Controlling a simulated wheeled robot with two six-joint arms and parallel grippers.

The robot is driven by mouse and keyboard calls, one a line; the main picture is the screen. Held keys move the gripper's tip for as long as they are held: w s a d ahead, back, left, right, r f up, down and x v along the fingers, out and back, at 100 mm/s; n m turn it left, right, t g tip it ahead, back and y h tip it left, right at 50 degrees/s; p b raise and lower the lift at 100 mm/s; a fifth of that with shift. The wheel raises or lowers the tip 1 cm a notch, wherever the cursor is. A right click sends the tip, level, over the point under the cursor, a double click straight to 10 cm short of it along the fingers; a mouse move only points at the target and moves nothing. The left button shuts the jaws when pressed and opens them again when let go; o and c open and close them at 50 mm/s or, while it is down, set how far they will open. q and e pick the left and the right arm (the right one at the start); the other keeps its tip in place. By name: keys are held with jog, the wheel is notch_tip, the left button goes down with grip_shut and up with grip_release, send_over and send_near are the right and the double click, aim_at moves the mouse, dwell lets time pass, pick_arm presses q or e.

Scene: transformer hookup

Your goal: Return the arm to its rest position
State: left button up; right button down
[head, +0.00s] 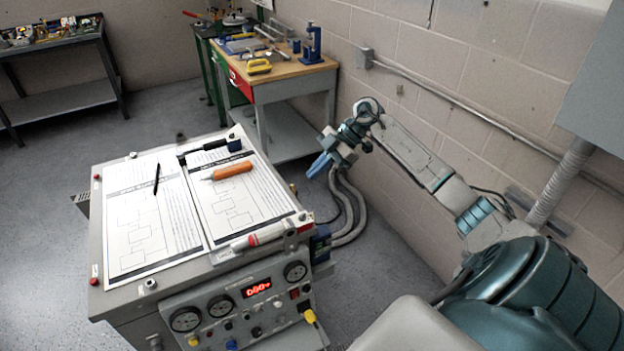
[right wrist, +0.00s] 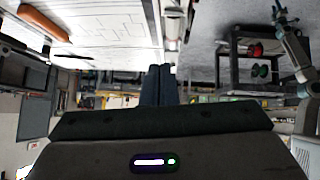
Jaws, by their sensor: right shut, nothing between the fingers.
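My right arm (head: 415,160) reaches in from the right of the head view, along the block wall. My right gripper (head: 320,166) is at the right side of the grey transformer cabinet (head: 125,319), clear of its top. Its blue fingers are shut with nothing between them. The shut fingers also show in the right wrist view (right wrist: 159,85). My left gripper is not in view.
On the cabinet lie paper sheets (head: 140,225), an orange-handled tool (head: 232,170), a black pen (head: 156,179) and a red-and-white marker (head: 265,236). Grey hoses (head: 350,205) hang below my gripper. A workbench (head: 290,68) stands behind; a conduit (head: 470,108) runs along the wall.

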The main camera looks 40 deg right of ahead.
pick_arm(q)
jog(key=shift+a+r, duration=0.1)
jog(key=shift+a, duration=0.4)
